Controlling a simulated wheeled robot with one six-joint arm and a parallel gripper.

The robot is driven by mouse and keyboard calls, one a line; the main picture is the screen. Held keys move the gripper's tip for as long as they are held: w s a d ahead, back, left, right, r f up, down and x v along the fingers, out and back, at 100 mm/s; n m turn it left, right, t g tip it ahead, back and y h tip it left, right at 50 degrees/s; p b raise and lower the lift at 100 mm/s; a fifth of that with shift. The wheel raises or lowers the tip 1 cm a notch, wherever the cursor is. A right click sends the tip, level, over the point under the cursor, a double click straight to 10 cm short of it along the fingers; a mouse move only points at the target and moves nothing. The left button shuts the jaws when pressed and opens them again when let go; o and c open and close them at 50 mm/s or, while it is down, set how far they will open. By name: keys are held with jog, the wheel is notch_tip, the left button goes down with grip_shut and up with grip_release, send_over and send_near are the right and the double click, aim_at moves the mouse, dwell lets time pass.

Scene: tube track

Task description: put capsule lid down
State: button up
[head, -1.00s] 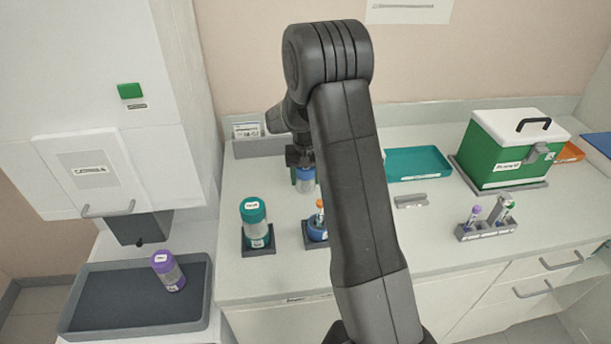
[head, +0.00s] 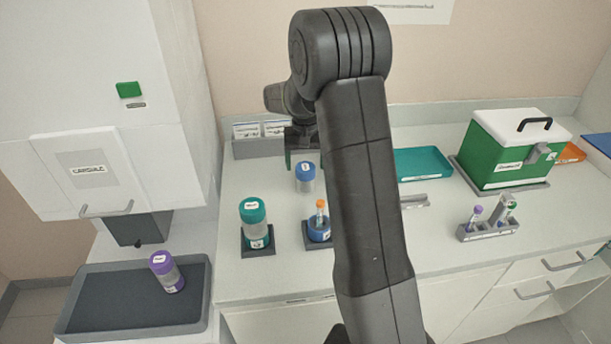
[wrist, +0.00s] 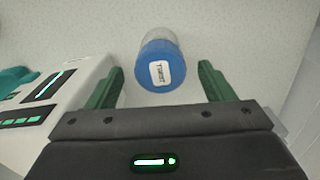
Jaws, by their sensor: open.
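The capsule lid (head: 305,172), with a blue top and clear grey body, stands upright on the counter behind the capsule holders. In the wrist view the blue lid (wrist: 161,72) has a white label and lies just beyond and between my green fingers. My gripper (wrist: 161,68) is open, with a gap on both sides of the lid. In the head view my gripper (head: 303,158) is behind and above the lid, partly hidden by my arm. The blue capsule base (head: 318,232) sits in a dark holder, with an orange-capped tube upright in it.
A teal capsule (head: 254,222) stands in a holder left of the base. A purple capsule (head: 167,271) is on the dark tray (head: 187,326). A tube rack (head: 488,230), teal tray (head: 425,163) and green box (head: 500,155) are at the right.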

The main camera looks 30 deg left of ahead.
notch_tip(320, 180, up, 6)
jog(key=shift+r, duration=0.1)
jog(key=shift+f, duration=0.2)
notch_tip(320, 180, down, 12)
jog(key=shift+r+p, duration=0.25)
jog(key=shift+p, duration=0.45)
jog(key=shift+w, duration=0.1)
jog(key=shift+r+b, duration=0.5)
jog(key=shift+r, duration=1.25)
jog(key=shift+f, duration=0.1)
